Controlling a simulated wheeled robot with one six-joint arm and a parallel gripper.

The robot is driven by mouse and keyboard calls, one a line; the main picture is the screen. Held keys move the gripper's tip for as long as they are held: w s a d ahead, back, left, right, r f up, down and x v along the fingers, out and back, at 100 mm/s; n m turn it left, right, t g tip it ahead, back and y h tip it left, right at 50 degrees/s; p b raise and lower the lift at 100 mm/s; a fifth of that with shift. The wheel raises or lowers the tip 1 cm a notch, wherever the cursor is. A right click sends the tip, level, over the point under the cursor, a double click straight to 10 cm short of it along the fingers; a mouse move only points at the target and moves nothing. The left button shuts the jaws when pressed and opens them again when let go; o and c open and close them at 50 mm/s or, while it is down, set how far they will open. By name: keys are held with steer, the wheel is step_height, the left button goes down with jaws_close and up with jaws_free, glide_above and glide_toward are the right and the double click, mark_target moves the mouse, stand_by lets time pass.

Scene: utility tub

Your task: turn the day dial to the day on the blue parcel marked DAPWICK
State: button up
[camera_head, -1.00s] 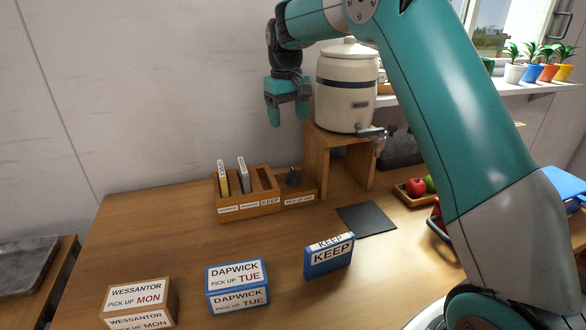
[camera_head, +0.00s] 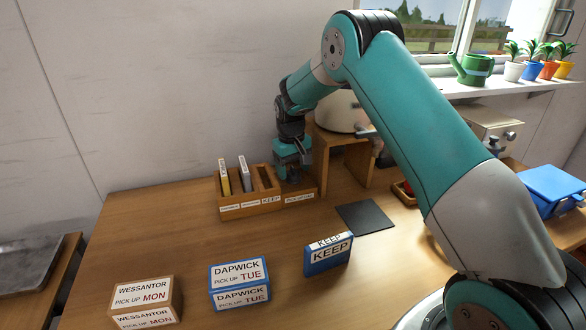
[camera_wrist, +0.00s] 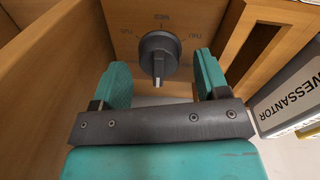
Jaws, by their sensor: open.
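The blue parcel marked DAPWICK (camera_head: 239,285) stands on the table front in the head view; its label reads PICK UP TUE. The day dial (camera_wrist: 158,56) is a dark round knob with a grip bar on a wooden face in the wrist view. My gripper (camera_head: 293,178) is over the dial's wooden box, hiding the dial in the head view. In the wrist view its open fingers (camera_wrist: 162,70) are on either side of the dial, with gaps visible.
A wooden rack (camera_head: 249,205) with upright cards stands left of my gripper. A crock on a wooden stand (camera_head: 345,155) is close on the right. WESSANTOR (camera_head: 142,302) and KEEP (camera_head: 328,256) parcels flank the DAPWICK one. A dark mat (camera_head: 366,217) lies clear.

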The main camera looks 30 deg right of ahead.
steer(key=shift+f, duration=0.7)
steer(key=c, duration=0.9)
